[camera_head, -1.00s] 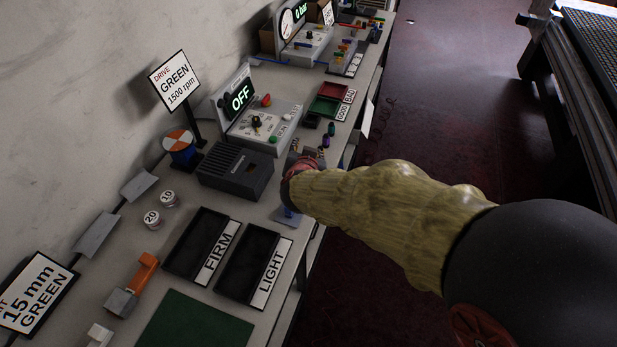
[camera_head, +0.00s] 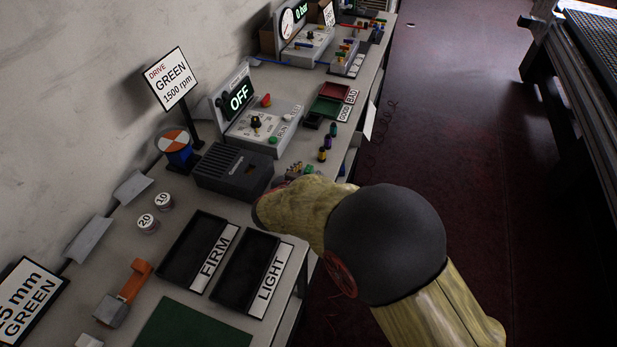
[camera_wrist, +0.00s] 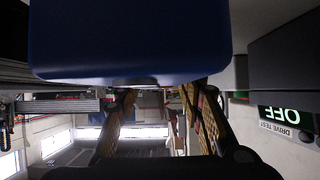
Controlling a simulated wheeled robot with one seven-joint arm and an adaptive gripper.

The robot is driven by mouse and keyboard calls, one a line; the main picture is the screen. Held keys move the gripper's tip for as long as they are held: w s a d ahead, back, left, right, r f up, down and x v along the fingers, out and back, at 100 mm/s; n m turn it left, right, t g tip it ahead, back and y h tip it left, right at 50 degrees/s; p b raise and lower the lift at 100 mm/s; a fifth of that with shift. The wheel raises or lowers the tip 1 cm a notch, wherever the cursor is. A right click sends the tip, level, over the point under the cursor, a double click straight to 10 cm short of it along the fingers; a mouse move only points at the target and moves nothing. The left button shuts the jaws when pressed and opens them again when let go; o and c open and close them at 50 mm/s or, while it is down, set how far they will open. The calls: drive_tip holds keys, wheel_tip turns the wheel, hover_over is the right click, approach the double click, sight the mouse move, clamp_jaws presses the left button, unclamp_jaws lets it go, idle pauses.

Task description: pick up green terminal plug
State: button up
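A small green plug-like piece (camera_head: 333,130) stands upright at the bench's right side in the head view. It is likely the green terminal plug, but it is too small to be sure. A purple piece (camera_head: 327,142) and a dark piece with yellow (camera_head: 322,155) stand in line nearer to me. My gripper is mostly hidden behind my arm in the head view, low over the bench beside the grey box. In the wrist view my gripper (camera_wrist: 162,100) has its fingers apart, with no plug seen between them.
A dark grey box (camera_head: 232,170) and the drive panel reading OFF (camera_head: 240,97) stand left of the plugs. Black FIRM and LIGHT trays (camera_head: 247,268) lie in front. Open floor is at right.

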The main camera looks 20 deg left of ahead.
drive_tip(key=shift+w, duration=0.25)
drive_tip(key=shift+c, duration=0.8)
drive_tip(key=c, duration=0.8)
clamp_jaws()
